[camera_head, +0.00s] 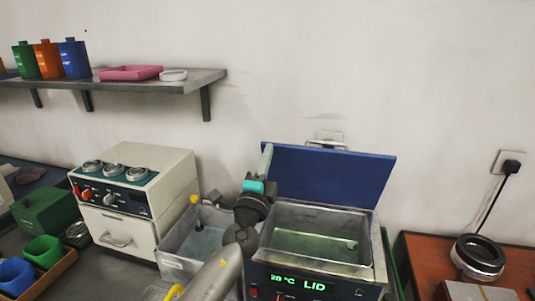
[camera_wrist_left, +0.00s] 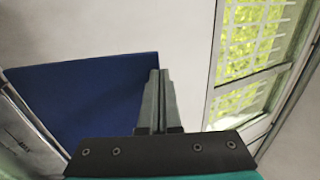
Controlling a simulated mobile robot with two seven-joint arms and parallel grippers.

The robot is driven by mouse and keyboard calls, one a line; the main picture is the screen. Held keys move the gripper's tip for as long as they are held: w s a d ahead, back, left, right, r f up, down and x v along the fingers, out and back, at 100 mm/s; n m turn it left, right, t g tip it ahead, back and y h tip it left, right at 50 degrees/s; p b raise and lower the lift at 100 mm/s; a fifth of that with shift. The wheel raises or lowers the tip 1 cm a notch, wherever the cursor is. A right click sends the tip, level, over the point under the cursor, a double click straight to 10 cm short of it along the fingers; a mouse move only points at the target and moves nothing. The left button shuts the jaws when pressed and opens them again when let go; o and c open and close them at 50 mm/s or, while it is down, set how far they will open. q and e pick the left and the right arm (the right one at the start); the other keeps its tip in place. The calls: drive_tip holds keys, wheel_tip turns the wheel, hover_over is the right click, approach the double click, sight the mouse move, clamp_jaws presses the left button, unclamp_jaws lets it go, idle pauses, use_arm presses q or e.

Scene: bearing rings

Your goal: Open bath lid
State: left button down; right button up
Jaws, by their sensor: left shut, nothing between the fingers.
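The bath (camera_head: 318,275) is a steel tank with a dark front panel whose green display reads "28 °C LID". Its blue lid (camera_head: 335,178) stands raised at the back of the tank, leaning toward the wall, and the tank opening with greenish liquid is uncovered. A handle (camera_head: 327,143) shows at the lid's top edge. My left gripper (camera_head: 267,150) is at the lid's left edge, shut and empty; contact cannot be told. In the left wrist view the closed fingers (camera_wrist_left: 160,80) show beside the blue lid (camera_wrist_left: 85,105). My right gripper is out of view.
A steel basin (camera_head: 180,262) and a cream device with dials (camera_head: 135,205) stand left of the bath. A shelf (camera_head: 190,84) with bottles hangs above. A wooden table (camera_head: 418,255) with a metal ring (camera_head: 478,258) is at right. A window (camera_wrist_left: 250,60) shows in the wrist view.

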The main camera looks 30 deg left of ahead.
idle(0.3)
use_arm(q)
drive_tip(key=shift+g, duration=0.7)
drive_tip(key=p+x, duration=0.1)
drive_tip(key=x, duration=0.1)
drive_tip(key=p+x, duration=0.1)
drive_tip(key=x, duration=0.2)
drive_tip(key=p+x, duration=0.2)
drive_tip(key=x, duration=0.1)
drive_tip(key=shift+s+d+r, duration=0.1)
drive_tip(key=shift+d+r, duration=0.05)
drive_tip(key=shift+r, duration=0.1)
drive_tip(key=shift+w+r, duration=0.2)
drive_tip(key=shift+w, duration=0.25)
drive_tip(key=shift+s, duration=0.1)
